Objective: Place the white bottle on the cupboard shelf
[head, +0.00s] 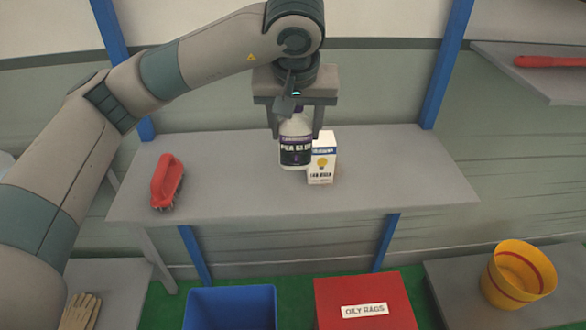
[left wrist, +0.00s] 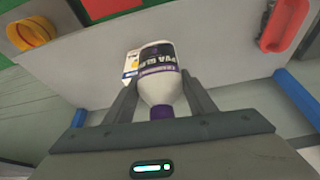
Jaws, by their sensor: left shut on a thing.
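The white bottle (head: 296,146) has a dark label and a purple cap. It is upright at the shelf (head: 400,170), a grey board on blue posts; I cannot tell whether its base touches the board. My left gripper (head: 295,132) comes down from above and is shut on the bottle's upper part. In the left wrist view the bottle (left wrist: 160,75) sits between the two fingers (left wrist: 158,98), with its purple cap towards the palm. My right gripper is not in view.
A small white box (head: 322,160) stands close at the bottle's right. A red brush (head: 167,182) lies at the board's left. Below are a blue bin (head: 230,308), a red "OILY RAGS" box (head: 365,301), gloves (head: 80,311) and a yellow pot (head: 518,274). The board's right part is clear.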

